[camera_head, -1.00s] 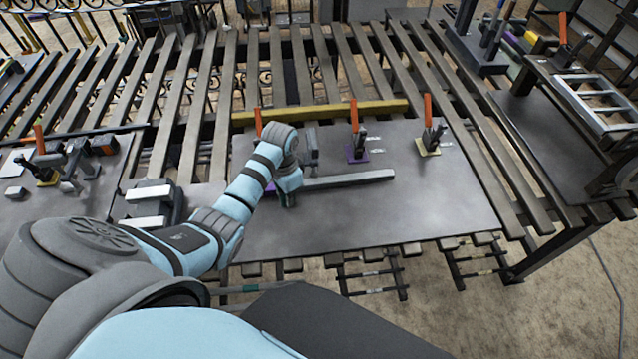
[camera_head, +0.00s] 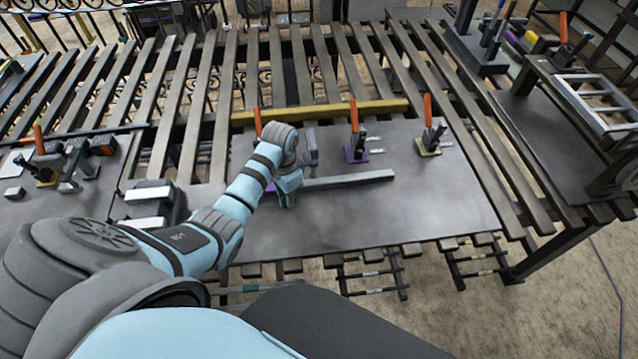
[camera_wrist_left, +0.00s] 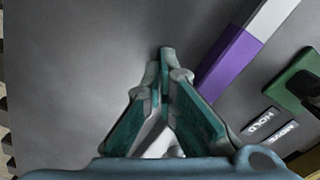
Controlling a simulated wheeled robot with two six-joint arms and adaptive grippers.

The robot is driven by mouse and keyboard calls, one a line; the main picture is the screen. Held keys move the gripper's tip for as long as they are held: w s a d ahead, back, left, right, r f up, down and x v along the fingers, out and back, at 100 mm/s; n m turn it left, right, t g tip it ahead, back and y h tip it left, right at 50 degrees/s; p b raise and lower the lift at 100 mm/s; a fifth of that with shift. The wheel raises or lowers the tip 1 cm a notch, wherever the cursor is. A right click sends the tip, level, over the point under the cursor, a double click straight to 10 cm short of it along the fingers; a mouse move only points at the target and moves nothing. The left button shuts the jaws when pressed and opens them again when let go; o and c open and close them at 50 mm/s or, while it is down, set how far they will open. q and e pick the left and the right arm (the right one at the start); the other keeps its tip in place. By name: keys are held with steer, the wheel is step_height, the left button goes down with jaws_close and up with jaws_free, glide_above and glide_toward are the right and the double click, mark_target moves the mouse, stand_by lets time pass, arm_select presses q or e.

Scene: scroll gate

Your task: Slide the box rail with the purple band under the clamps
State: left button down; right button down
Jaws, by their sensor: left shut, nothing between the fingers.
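The box rail (camera_head: 348,180) is a grey bar lying on the dark table plate, its right end in front of the purple-based clamp. Its purple band (camera_wrist_left: 230,68) shows in the left wrist view. My left gripper (camera_head: 287,203) is low at the rail's left part; its teal fingers (camera_wrist_left: 162,62) are shut and empty, just left of the band in the wrist view. Whether they touch the rail I cannot tell. Orange-handled clamps stand behind the rail: one with a purple base (camera_head: 356,154), one with a yellow base (camera_head: 428,148), and one (camera_head: 258,122) mostly hidden by my arm. A green-based clamp (camera_wrist_left: 296,82) shows in the wrist view.
A yellow bar (camera_head: 330,111) runs along the plate's back edge behind the clamps. The plate's front and right (camera_head: 430,205) are clear. Another clamp (camera_head: 42,160) and fixtures stand at the left.

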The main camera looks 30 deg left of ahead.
arm_select(q)
steer(key=shift+w+a+b, duration=0.95)
steer(key=shift+w+b, duration=0.1)
steer(key=shift+w, duration=0.2)
stand_by(0.3)
steer(key=s+d+p, duration=0.1)
steer(key=p, duration=0.1)
steer(key=shift+s+r+p, duration=0.2)
steer(key=shift+p, duration=0.2)
steer(key=shift+s+d+p, duration=0.2)
steer(key=shift+p, duration=0.1)
steer(key=shift+s+d+f, duration=0.1)
steer(key=shift+s+f, duration=0.05)
